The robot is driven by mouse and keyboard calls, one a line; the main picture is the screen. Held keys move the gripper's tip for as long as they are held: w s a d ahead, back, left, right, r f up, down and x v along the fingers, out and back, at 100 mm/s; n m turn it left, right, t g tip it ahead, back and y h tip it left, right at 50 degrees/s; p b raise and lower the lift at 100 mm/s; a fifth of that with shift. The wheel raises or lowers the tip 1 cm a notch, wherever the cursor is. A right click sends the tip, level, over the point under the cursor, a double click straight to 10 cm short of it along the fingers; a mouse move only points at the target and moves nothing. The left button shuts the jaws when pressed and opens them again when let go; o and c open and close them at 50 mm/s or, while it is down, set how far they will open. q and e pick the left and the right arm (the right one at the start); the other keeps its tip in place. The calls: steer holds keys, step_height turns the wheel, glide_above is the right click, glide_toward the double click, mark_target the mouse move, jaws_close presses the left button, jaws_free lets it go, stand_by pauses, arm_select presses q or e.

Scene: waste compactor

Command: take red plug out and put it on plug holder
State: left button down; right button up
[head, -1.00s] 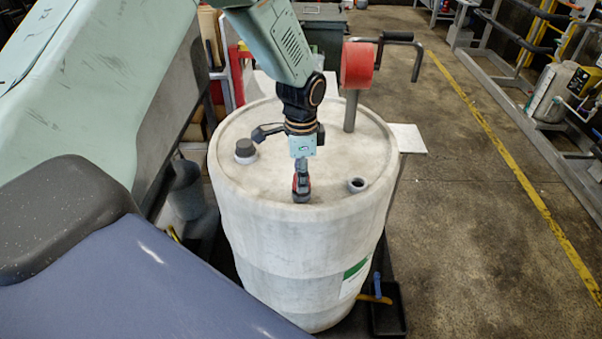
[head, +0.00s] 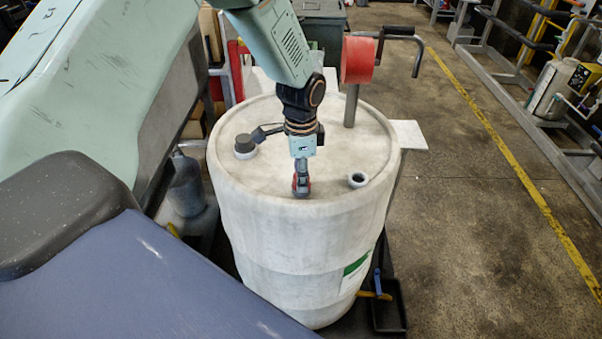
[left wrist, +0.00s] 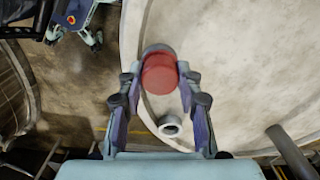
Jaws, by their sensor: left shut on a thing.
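A large white drum (head: 240,180) stands upright in the middle of the head view. My left gripper (head: 301,186) points down over the front part of its top. In the left wrist view, my left gripper (left wrist: 160,82) is shut on the round red plug (left wrist: 160,74). Its fingers lie on either side of the plug. A grey round shape shows just behind the plug. An open round port (head: 358,180) is to the right of the gripper and also shows in the left wrist view (left wrist: 170,125). I cannot tell the gap between plug and drum top, nor identify the plug holder.
A dark grey cap (head: 245,144) sits on the drum's left side. A grey post (head: 351,105) stands at the back of the drum, near a red cylinder (head: 357,60) with a dark crank handle (head: 417,55). A white plate (head: 409,135) is at right.

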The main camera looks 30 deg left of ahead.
arm_select(q)
steer(key=c, duration=0.8)
jaws_free()
steer(key=shift+r, duration=0.15)
steer(key=shift+c, duration=0.5)
step_height(320, 180, up, 2)
steer(key=p, duration=0.2)
steer(key=shift+r+p, duration=0.25)
steer(key=shift+p, duration=0.05)
steer(key=shift+r, duration=2.15)
